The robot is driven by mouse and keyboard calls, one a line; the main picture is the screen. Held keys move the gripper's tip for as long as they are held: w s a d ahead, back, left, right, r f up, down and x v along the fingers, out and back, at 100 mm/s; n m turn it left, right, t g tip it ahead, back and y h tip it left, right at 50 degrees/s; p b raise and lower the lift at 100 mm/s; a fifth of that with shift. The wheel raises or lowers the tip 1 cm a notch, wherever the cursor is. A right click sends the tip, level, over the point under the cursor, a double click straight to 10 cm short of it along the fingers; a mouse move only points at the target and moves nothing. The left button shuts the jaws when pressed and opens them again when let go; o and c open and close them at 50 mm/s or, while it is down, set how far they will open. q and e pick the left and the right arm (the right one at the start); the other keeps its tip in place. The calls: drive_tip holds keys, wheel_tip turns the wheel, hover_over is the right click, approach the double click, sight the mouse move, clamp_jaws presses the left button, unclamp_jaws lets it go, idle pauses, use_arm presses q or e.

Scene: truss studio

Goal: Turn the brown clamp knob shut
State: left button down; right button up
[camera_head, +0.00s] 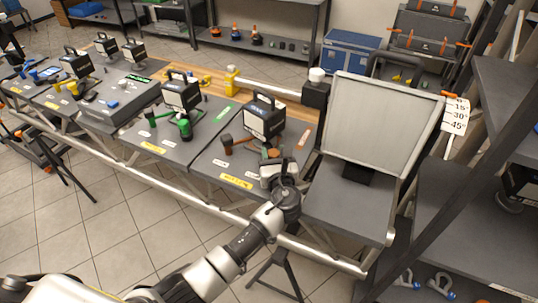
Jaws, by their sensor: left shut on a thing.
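The brown clamp knob (273,153) is at the front right of the nearest dark grey station board, mostly hidden by my left gripper. My left gripper (272,163) reaches in from the lower left and is shut on the knob, as far as this view shows. The finger contact itself is too small to see clearly. My right gripper is out of view.
A black lamp-like unit (264,116) stands just behind the gripper. A large grey panel (384,118) rises to the right. Green clamp parts (184,128) stand on the neighbouring board. A truss rail (180,188) runs along the front; tiled floor lies before it.

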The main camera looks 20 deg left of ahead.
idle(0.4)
use_arm(q)
drive_tip(key=c, duration=0.7)
unclamp_jaws()
drive_tip(key=b+v, duration=0.1)
drive_tip(key=v, duration=1)
drive_tip(key=shift+w, duration=0.1)
